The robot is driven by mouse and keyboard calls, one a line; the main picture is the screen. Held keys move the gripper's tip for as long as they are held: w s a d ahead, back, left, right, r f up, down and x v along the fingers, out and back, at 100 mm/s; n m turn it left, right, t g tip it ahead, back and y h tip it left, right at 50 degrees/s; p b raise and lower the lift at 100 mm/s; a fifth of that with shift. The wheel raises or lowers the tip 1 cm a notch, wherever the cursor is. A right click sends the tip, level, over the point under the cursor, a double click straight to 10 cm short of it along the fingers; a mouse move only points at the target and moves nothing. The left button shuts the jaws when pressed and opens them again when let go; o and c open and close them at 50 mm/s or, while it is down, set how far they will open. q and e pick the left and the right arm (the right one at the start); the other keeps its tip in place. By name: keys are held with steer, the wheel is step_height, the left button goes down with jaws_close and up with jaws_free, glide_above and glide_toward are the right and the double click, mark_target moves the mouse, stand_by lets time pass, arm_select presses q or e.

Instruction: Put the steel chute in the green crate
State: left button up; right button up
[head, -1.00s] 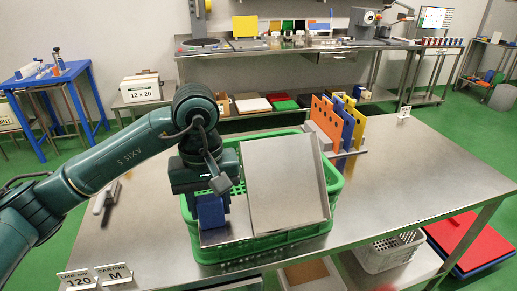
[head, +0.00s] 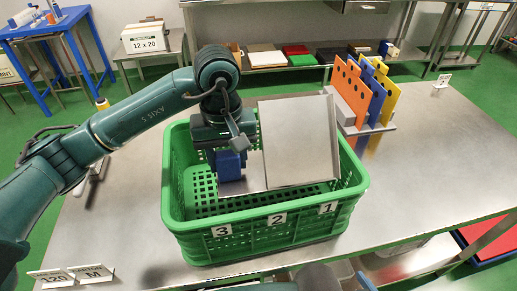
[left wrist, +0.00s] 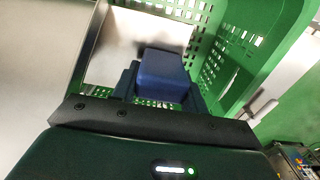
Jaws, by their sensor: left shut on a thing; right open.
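The steel chute (head: 298,146) is a bare metal plate with a raised edge and a flat lower lip. It is tilted over the opening of the green crate (head: 275,238), its lower part inside the rim and its upper part above the back rim. My left gripper (head: 229,160) is shut on a blue block at the chute's left end. The left wrist view shows this block (left wrist: 160,75) between the fingers, with chute metal (left wrist: 125,45) and green crate wall (left wrist: 262,50) around it. I cannot tell whether the chute touches the crate. My right gripper is not in view.
The crate stands on a steel table (head: 430,150), with labels 3, 2 and 1 on its front. A rack of orange, blue and yellow plates (head: 368,95) stands behind it at right.

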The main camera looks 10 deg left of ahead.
arm_select(q)
glide_above(234, 206)
step_height(234, 206, down, 8)
steer(key=shift+r+p, duration=0.15)
steer(key=shift+p, duration=0.15)
steer(key=shift+f, duration=0.65)
step_height(234, 206, down, 2)
steer(key=shift+f, duration=0.15)
steer(key=shift+w+f, duration=0.1)
steer(key=shift+f, duration=0.2)
steer(key=o, duration=1.2)
